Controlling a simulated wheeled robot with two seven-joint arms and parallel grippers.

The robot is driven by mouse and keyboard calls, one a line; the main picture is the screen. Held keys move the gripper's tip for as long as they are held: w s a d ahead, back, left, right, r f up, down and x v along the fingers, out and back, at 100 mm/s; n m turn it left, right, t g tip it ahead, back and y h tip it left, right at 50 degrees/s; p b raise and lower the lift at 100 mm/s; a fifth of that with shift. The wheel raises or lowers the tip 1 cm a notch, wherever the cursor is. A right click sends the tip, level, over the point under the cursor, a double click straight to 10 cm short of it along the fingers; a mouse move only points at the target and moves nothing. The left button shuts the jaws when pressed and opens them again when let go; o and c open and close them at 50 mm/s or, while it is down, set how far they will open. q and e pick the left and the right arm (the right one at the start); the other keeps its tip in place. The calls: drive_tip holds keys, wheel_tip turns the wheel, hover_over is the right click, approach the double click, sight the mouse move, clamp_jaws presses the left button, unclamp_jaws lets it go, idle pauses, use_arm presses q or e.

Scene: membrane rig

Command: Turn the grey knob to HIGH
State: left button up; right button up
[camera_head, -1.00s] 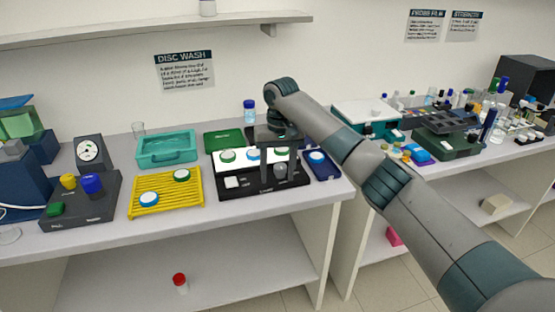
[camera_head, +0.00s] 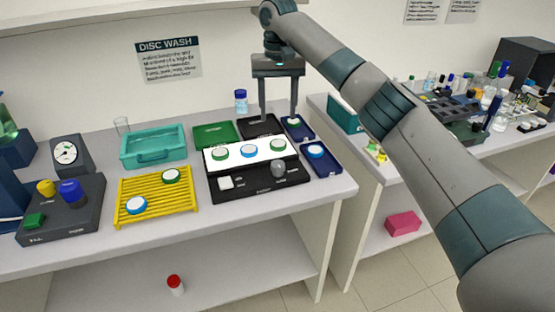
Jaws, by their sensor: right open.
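The grey knob (camera_head: 278,168) is at the front right of a black rig box (camera_head: 235,187) on the bench. Small white marks and lettering lie around the knob, too small to read, so its setting cannot be told. My right gripper (camera_head: 278,117) is open and empty, fingers pointing down, above and behind the box and apart from the knob. My left gripper is not in view.
The box's white top (camera_head: 234,161) carries several discs, and a white switch (camera_head: 226,182) sits on its front. A yellow rack (camera_head: 157,190), teal tray (camera_head: 153,158), green tray (camera_head: 215,135) and blue tray (camera_head: 325,168) stand close around it.

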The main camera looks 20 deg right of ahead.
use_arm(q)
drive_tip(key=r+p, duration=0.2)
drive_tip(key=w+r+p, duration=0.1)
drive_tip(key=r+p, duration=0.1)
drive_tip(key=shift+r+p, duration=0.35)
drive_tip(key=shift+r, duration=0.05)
use_arm(e)
approach(278, 163)
wheel_tip(278, 163, down, 9)
drive_tip(key=shift+s+r, duration=0.1)
drive_tip(key=c, duration=1.1)
